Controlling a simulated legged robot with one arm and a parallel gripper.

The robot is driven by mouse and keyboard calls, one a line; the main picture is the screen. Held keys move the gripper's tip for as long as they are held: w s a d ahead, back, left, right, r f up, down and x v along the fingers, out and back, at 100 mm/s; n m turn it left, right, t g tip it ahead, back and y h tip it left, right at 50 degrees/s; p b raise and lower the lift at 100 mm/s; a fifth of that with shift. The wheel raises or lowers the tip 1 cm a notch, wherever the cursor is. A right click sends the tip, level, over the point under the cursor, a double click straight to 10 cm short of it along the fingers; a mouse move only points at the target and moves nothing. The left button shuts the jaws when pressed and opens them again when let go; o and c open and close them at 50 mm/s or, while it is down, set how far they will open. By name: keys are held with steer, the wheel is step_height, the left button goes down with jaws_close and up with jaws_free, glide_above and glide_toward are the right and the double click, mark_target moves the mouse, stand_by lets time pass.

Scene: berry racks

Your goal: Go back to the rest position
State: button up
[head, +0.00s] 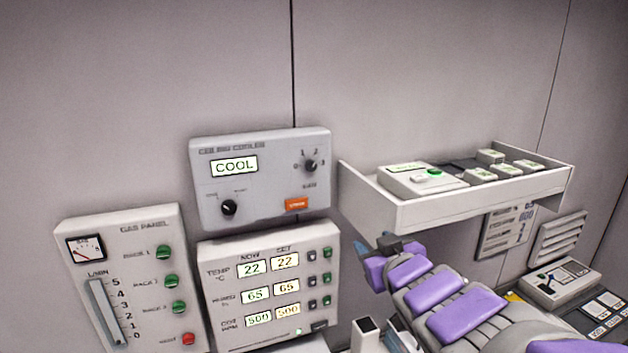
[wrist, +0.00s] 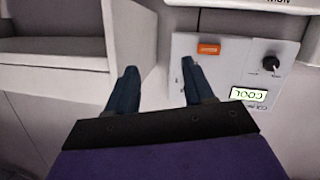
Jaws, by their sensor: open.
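My gripper (wrist: 155,85) is open and empty in the wrist view, its two dark blue fingers apart. The cooler panel (wrist: 234,75) lies beyond the right finger in that view, which shows it upside down. In the head view my purple and grey arm reaches up from the lower right, and the gripper end shows dark beneath the white wall shelf (head: 470,205). The cooler panel (head: 258,155) is on the wall to the left of the arm, with its display reading COOL, two black knobs and an orange switch.
A gas panel (head: 125,250) with green knobs and a climate panel (head: 270,295) with lit readouts are at lower left. The shelf holds a white device (head: 420,180) and several small boxes. A wall vent (head: 560,240) and a console (head: 560,282) are at right. The upper wall is bare.

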steer(key=s+d+f+m+g+h+b, duration=0.15)
steer(key=s+f+g+b, duration=0.45)
steer(key=f, duration=0.7)
steer(key=s+d+f+m+g+h+b, duration=0.1)
steer(key=s+f+m+g+h+b, duration=0.15)
steer(key=s+f, duration=0.8)
steer(key=s+a+f+g+y+b, duration=0.1)
steer(key=s+f+g+b, duration=0.3)
steer(key=s, duration=0.5)
steer(key=s+a+f+g+b, duration=0.3)
steer(key=s+f+g+b, duration=0.1)
steer(key=s+f, duration=0.5)
steer(key=shift+s+a+f+y, duration=0.15)
steer(key=shift+a+f+y, duration=0.15)
steer(key=shift+y, duration=0.1)
steer(key=shift+d+g, duration=0.1)
steer(key=shift+g, duration=0.15)
steer(key=shift+d, duration=0.3)
steer(key=shift+a, duration=0.15)
